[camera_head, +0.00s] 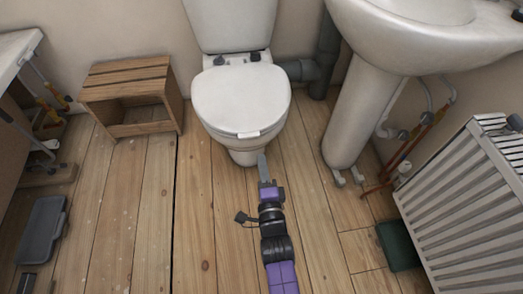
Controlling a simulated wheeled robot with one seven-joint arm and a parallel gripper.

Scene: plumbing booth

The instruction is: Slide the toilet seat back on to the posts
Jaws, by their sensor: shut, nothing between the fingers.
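The white toilet seat (241,96) lies flat over the bowl with its lid down. A small pale tab (248,134) shows at its front edge. Dark hinge posts (237,58) show at the back of the seat, in front of the cistern (231,22). Whether the seat sits on the posts is too small to tell. My gripper (262,158) is shut and empty, just in front of and below the seat's front edge, near the foot of the bowl (245,156). It looks apart from the seat, though the exact gap cannot be told.
A wooden step stool (130,92) stands left of the toilet. A white pedestal basin (357,120) stands close on the right, with grey pipe (311,70) between. A radiator (465,190) and green box (398,246) are at right. The wooden floor (130,215) at front left is clear.

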